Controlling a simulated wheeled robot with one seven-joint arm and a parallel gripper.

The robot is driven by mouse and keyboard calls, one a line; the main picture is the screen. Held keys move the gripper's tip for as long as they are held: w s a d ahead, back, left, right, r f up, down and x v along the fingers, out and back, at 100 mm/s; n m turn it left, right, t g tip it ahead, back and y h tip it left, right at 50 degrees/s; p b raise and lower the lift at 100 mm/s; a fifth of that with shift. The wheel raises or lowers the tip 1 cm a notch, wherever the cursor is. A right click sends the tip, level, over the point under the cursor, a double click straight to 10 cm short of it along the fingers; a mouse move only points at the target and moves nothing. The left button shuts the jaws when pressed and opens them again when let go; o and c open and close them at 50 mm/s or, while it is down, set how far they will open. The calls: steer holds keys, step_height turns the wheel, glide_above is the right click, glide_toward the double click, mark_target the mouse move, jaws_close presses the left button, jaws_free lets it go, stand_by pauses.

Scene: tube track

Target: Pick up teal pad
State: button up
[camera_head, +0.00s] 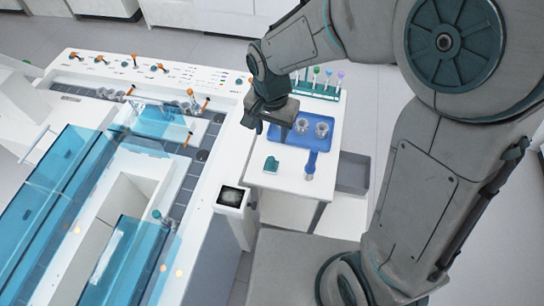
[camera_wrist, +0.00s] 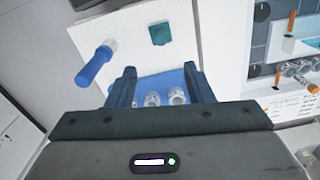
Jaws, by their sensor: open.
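The teal pad (camera_head: 271,164) lies flat on the white side table (camera_head: 258,178), near its left edge and in front of the blue tray. It also shows in the wrist view (camera_wrist: 160,33), as a small dark teal square beyond my fingertips. My gripper (camera_head: 258,127) is above the table, up and to the left of the pad in the head view. In the wrist view my gripper (camera_wrist: 158,72) has its two fingers spread apart with nothing held between them. The pad is apart from the fingers and fully uncovered.
A blue tray (camera_head: 290,142) with clear round vessels (camera_head: 321,129) stands behind the pad. A blue-handled tool (camera_head: 311,163) is to the pad's right. A rack of colored-topped items (camera_head: 316,88) is at the back. A large track machine (camera_head: 110,65) borders the table's left.

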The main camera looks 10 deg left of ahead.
glide_above(271, 159)
step_height(271, 159, down, 8)
steer(key=shift+a, duration=0.1)
steer(key=shift+f+p, duration=0.35)
steer(key=shift+f, duration=2.55)
steer(key=c, duration=0.7)
